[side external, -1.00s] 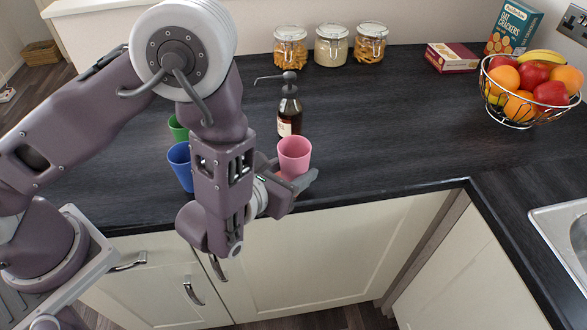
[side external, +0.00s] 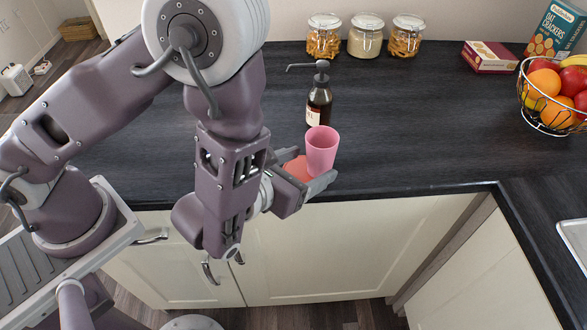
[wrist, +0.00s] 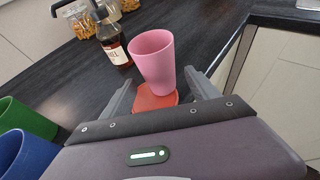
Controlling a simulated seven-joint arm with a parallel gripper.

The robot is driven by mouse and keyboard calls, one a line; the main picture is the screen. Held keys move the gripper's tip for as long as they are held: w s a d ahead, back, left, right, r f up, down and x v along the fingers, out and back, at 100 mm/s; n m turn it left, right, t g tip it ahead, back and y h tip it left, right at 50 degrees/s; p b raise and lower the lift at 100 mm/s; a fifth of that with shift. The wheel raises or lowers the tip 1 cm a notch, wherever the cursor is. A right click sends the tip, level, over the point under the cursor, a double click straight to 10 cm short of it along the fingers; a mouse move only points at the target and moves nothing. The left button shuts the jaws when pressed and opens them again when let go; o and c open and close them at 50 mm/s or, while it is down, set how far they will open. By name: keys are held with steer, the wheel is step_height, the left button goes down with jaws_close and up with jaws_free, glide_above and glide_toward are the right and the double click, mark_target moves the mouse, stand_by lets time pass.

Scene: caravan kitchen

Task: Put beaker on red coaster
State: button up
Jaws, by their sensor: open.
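The pink beaker (side external: 321,150) stands upright near the counter's front edge; it also shows in the wrist view (wrist: 154,62). The red coaster (side external: 298,168) shows to the left of the beaker's base. In the wrist view the beaker's base overlaps the coaster (wrist: 152,104); I cannot tell whether it rests fully on it. My gripper (side external: 312,178) is open, low over the counter, with its fingers on either side of the beaker in the wrist view (wrist: 158,88). Part of the coaster is hidden by the beaker and my gripper.
A brown pump bottle (side external: 319,100) stands just behind the beaker. A green cup (wrist: 24,122) and a blue cup (wrist: 28,155) show at the wrist view's left. Jars (side external: 365,36) line the wall. A fruit basket (side external: 555,95) is at right; the counter between is clear.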

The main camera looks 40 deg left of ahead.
steer(key=v, duration=0.7)
steer(key=s+a+r+n+g+y, duration=0.1)
steer(key=a+r+n+y, duration=0.2)
steer(key=a, duration=0.3)
steer(key=s+a+r+n+g+y, duration=0.1)
steer(key=a+r+n+g+y, duration=0.1)
steer(key=a+n, duration=0.4)
steer(key=s+a+r+n+g+y, duration=0.1)
steer(key=a+r+n+y, duration=0.3)
steer(key=a, duration=0.3)
steer(key=shift+a+r+n+y, duration=0.1)
steer(key=shift+r+n+y, duration=0.3)
steer(key=shift+r+y, duration=0.15)
steer(key=s+a+n+g+h, duration=0.2)
steer(key=s+a+n+g, duration=0.2)
steer(key=s+n+g, duration=0.6)
steer(key=d+r+n+t+h, duration=0.6)
steer(key=d+n+h, duration=0.2)
steer(key=n, duration=0.4)
steer(key=shift+d, duration=0.4)
